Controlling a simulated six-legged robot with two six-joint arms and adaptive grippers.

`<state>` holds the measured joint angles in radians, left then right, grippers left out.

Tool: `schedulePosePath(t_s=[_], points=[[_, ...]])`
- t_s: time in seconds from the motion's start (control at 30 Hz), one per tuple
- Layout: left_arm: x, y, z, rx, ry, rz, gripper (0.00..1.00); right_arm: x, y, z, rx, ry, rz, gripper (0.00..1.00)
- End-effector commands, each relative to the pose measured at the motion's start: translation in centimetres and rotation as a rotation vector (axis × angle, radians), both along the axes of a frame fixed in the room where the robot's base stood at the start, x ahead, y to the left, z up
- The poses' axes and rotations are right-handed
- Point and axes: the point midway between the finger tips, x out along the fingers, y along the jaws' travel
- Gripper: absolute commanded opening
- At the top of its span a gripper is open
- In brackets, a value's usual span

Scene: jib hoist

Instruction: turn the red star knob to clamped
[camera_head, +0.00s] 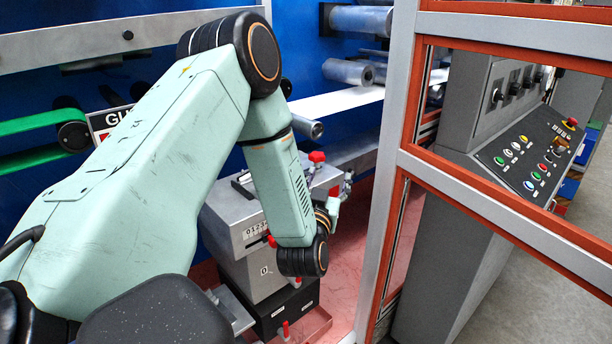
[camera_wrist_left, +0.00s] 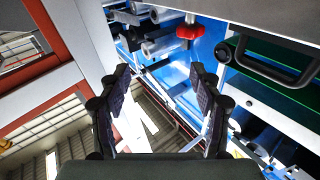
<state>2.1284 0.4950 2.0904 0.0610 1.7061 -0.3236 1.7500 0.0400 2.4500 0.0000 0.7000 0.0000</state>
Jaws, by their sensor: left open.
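The red star knob (camera_head: 317,157) shows small at the top of a grey box (camera_head: 262,215) with a counter, just beyond my left forearm in the head view. A red lobed knob, which looks like the same one, is in the left wrist view (camera_wrist_left: 190,30), above and beyond the fingertips, with clear space between. My left gripper (camera_head: 346,182) is mostly hidden behind its own wrist, to the right of the box and slightly below the knob. In the left wrist view my left gripper (camera_wrist_left: 160,78) is open with nothing between its fingers. The knob's setting cannot be read.
A grey and orange framed guard (camera_head: 392,150) stands close to the right of my left gripper. A control panel (camera_head: 540,155) with buttons is behind it. Metal rollers (camera_head: 348,71) and a blue machine wall lie behind. A black handle (camera_wrist_left: 270,65) shows right in the wrist view.

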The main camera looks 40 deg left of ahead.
Motion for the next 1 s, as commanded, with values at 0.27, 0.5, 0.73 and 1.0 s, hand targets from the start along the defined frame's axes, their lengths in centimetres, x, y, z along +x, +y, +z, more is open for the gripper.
schedulePosePath(t_s=[0.27,0.5,0.73,1.0], points=[[-3.4,1.5,-0.3,-0.089,0.036,0.008,0.64,0.0,0.0,2.9,0.0,0.0,0.0,0.4],[-4.4,2.5,-0.5,-0.11,0.048,0.038,0.64,0.0,0.0,3.6,0.0,0.0,0.0,0.4],[-4.4,2.6,-0.5,-0.111,0.048,0.04,0.64,0.0,0.0,3.6,0.0,0.0,0.0,0.4],[-4.4,2.6,-0.5,-0.111,0.048,0.04,0.64,0.0,0.0,3.5,0.0,0.0,0.0,0.4]])
